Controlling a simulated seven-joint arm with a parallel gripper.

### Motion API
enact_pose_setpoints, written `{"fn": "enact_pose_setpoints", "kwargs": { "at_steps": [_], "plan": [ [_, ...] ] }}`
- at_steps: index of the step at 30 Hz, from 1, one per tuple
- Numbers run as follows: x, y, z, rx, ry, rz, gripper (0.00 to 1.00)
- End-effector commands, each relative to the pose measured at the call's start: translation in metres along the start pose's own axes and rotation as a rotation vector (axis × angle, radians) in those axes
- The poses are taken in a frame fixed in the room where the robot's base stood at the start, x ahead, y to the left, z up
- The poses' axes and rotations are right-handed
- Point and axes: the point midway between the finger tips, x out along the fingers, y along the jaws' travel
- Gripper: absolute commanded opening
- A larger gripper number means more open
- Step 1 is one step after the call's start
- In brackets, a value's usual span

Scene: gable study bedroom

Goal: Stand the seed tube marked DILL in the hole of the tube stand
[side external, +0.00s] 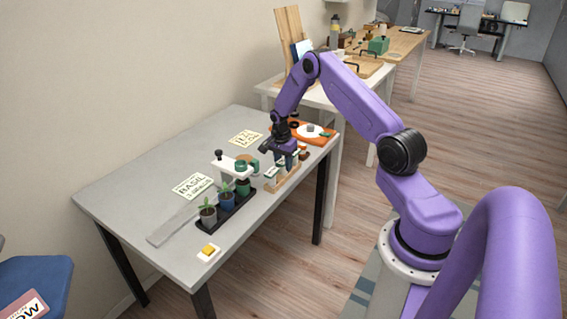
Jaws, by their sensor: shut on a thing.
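My gripper (284,158) points down over the far right part of the grey table. It is shut on what looks like a seed tube, mostly hidden by the fingers; I cannot read its marking. Right below is a low wooden holder (285,183) with small pale-labelled pieces, probably other tubes. I cannot tell whether the held piece is clear of this holder. To the left is a white raised piece (227,164) with a dark knob and a green round part near it. I cannot tell for sure which item is the tube stand, and no hole is visible.
A black tray (232,213) with small potted seedlings stands in front of the white piece. A BASIL card (193,186), another card (245,138), a grey strip (187,216) and a yellow-topped block (209,252) lie around. An orange tray (318,139) with a white plate is behind my gripper.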

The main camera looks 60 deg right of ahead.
Motion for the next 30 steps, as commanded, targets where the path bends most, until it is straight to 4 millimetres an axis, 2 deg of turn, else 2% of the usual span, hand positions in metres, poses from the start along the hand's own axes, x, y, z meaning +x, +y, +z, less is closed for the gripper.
{"fn": "enact_pose_setpoints", "kwargs": {
  "at_steps": [7,8,10,22,26,30],
  "plan": [
    [0.003,0.0,0.001,0.0,0.0,0.001,0.05],
    [0.003,0.0,0.001,0.0,0.0,0.001,0.39],
    [0.002,0.0,0.0,0.0,0.0,0.0,0.61],
    [-0.003,0.0,0.0,0.0,0.0,-0.001,0.61],
    [-0.019,-0.001,0.0,0.0,0.0,-0.001,0.61],
    [-0.045,-0.001,0.0,0.0,0.002,-0.003,0.61]
  ]
}}
